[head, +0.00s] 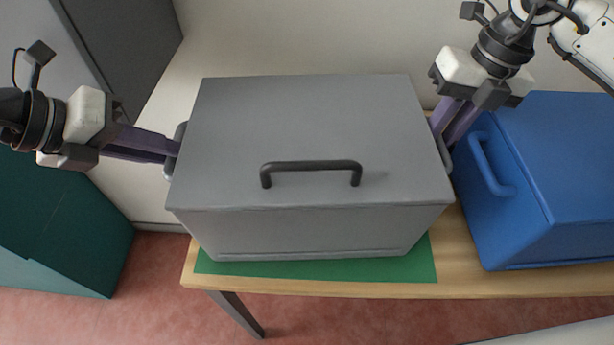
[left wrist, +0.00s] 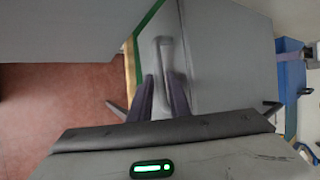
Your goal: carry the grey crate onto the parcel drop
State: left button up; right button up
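The grey crate (head: 310,120) is a large lidded box with a dark bar handle on top. It is upright over the green mat (head: 420,268) on the wooden table; I cannot tell whether its base touches the mat. My left gripper (head: 172,150) is at the crate's left side handle (head: 178,135), with a finger on each side of the bar. The left wrist view shows that handle (left wrist: 165,50) between my fingers (left wrist: 161,85). My right gripper (head: 438,130) is at the right side handle (head: 444,155) and appears shut on it, partly hidden by the crate.
A blue crate (head: 560,170) stands close on the right, near my right gripper. The wooden table's front edge (head: 340,287) lies just in front of the mat. A dark green piece (head: 60,220) stands at the left, with reddish floor (head: 160,270) between.

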pick_arm(q)
grip_shut()
pick_arm(e)
grip_shut()
dwell(1.2)
